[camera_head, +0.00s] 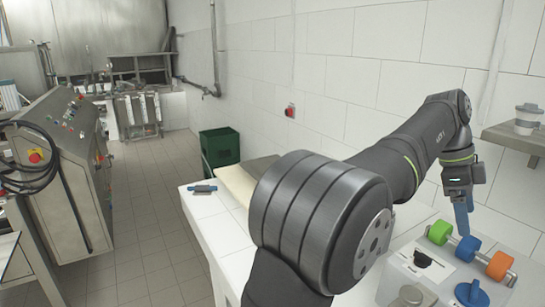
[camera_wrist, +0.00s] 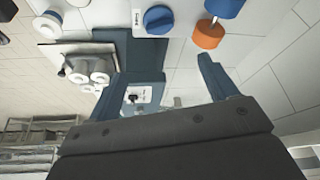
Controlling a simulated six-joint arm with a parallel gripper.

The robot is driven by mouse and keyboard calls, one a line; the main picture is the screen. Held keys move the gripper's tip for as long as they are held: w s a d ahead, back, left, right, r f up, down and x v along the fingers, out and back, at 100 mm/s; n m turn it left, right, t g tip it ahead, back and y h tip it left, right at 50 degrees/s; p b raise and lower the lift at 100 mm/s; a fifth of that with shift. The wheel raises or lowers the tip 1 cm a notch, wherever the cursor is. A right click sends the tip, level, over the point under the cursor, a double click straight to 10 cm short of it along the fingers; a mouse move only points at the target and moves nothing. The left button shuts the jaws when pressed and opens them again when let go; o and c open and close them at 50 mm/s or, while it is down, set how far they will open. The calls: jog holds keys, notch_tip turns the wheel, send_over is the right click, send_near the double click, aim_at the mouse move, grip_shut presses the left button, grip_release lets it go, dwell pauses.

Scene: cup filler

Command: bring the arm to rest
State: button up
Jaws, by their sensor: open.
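My arm reaches across the head view to the right. My gripper (camera_head: 462,228) points down beside a row of coloured rollers, green (camera_head: 439,232), blue (camera_head: 467,249) and orange (camera_head: 499,265), on the white machine. In the wrist view my gripper (camera_wrist: 178,68) has its two blue fingers apart. I see nothing held between them. A blue knob (camera_wrist: 159,19) and the orange roller (camera_wrist: 208,34) show beyond the fingers. I cannot tell whether the fingertips touch anything.
A lidded cup (camera_head: 527,119) stands on a wall shelf (camera_head: 515,137) at the right. The tiled wall runs behind my arm. A small dark device (camera_head: 204,188) lies on the white counter (camera_head: 215,222). A control cabinet (camera_head: 75,165) stands far left.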

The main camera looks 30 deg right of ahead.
aim_at(476, 287)
jog(key=x, duration=1.7)
jog(key=shift+f, duration=0.3)
jog(key=shift+n, duration=0.3)
jog(key=shift+a+n, duration=0.1)
jog(key=shift+n, duration=0.3)
jog(key=n+t+h, duration=0.1)
jog(key=n, duration=0.2)
jog(key=n+t+h, duration=0.1)
jog(key=n, duration=0.1)
jog(key=shift+s+a+n, duration=0.1)
jog(key=shift+s+n, duration=0.05)
jog(key=shift+n, duration=0.25)
jog(key=shift+s+n+t+h, duration=0.1)
jog(key=shift+n+t+h, duration=0.35)
jog(key=shift+n, duration=1.2)
jog(key=shift+s+n+t+h, duration=0.1)
jog(key=shift+n+t, duration=0.65)
jog(key=shift+n, duration=0.9)
jog(key=shift+a+r, duration=0.15)
jog(key=shift+r, duration=0.3)
